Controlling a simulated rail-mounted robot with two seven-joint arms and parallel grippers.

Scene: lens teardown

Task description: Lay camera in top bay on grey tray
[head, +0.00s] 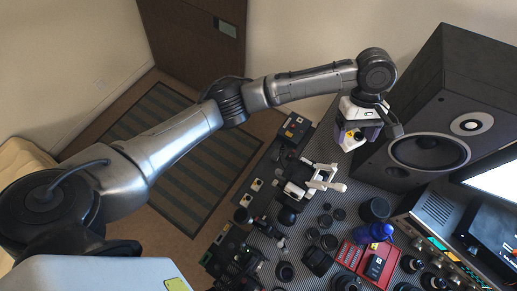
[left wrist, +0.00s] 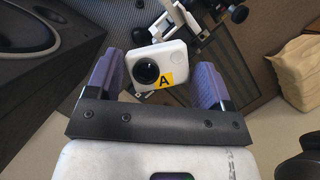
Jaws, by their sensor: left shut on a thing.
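My left gripper (head: 358,129) is above the far end of the table, in front of the black speaker. It is shut on a small white camera (left wrist: 168,66) with a black round lens and a yellow label marked A. In the left wrist view the camera sits between the two purple finger pads; its yellow label also shows in the head view. A dark grey tray (head: 247,199) with several bays lies along the table's left edge, left of the gripper and apart from the camera. Its top bay (head: 291,132) shows small light and orange marks. My right gripper is out of view.
A white clamp-like stand (head: 323,179) stands between the gripper and the tray. Several black lens parts, a blue bottle (head: 373,233) and a red case (head: 350,254) crowd the table. A large speaker (head: 440,110) stands at right.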

